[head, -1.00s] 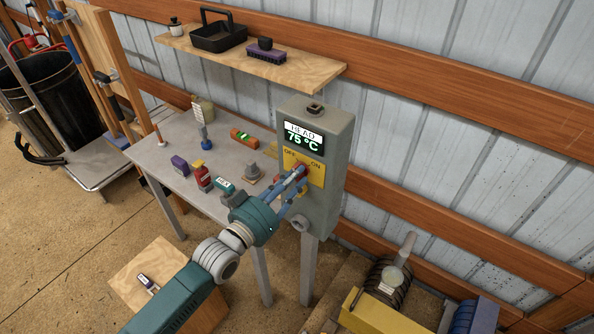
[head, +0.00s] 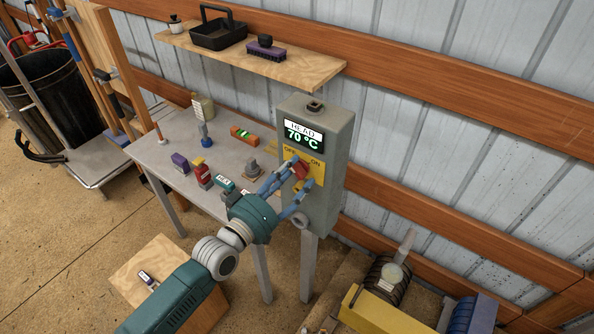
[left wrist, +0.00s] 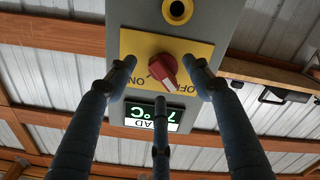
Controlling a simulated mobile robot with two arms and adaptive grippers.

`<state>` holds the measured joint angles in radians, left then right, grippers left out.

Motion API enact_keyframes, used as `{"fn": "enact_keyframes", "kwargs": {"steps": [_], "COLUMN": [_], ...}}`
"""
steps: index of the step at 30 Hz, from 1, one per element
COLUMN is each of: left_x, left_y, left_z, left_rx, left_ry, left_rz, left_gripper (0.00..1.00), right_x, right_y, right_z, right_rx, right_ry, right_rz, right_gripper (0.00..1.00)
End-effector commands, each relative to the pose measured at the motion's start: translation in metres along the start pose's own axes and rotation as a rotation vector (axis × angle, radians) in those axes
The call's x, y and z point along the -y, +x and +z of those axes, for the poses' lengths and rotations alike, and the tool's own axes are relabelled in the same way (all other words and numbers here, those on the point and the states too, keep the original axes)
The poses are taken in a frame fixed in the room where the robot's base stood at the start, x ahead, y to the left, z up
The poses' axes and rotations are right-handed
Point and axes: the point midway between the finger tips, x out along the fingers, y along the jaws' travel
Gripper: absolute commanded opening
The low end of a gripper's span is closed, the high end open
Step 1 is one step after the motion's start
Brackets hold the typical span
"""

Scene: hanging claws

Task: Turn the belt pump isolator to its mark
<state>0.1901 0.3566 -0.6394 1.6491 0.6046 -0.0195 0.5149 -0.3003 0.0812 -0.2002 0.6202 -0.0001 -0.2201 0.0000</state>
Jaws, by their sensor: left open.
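The isolator is a red knob (head: 299,169) on a yellow plate (head: 318,175) with OFF and ON lettering, on the front of a grey box (head: 325,205). The display (head: 303,136) above the plate reads 70 °C. My right gripper is out of view.
A grey table (head: 160,155) with several small items stands left of the box. A wooden shelf (head: 315,70) with a black tray (head: 215,38) and a purple brush (head: 265,52) is on the wall above. Machinery with a yellow guard (head: 375,315) lies low at the right.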

Motion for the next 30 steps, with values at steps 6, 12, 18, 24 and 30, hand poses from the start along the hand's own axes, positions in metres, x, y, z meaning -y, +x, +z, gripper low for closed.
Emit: {"fn": "enact_keyframes", "kwargs": {"steps": [6,12,18,24,30], "left_x": [0.0,0.0,0.0,0.0,0.0], "left_y": [-0.018,-0.034,-0.049,-0.058,-0.058], "left_z": [-0.001,0.0,-0.001,0.0,0.0], "left_rx": [0.002,0.002,0.001,0.001,0.0], "left_ry": [0.001,0.001,0.001,0.002,0.001], "left_rz": [-0.002,-0.002,-0.002,-0.001,0.0], "left_gripper": [0.51,0.51,0.51,0.51,0.51], "right_x": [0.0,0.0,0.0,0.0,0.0], "right_y": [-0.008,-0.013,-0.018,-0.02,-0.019], "right_z": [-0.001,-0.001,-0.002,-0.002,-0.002], "right_rx": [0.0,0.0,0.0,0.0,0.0], "right_ry": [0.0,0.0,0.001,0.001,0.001], "right_rz": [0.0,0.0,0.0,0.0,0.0], "right_gripper": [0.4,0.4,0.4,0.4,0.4]}}
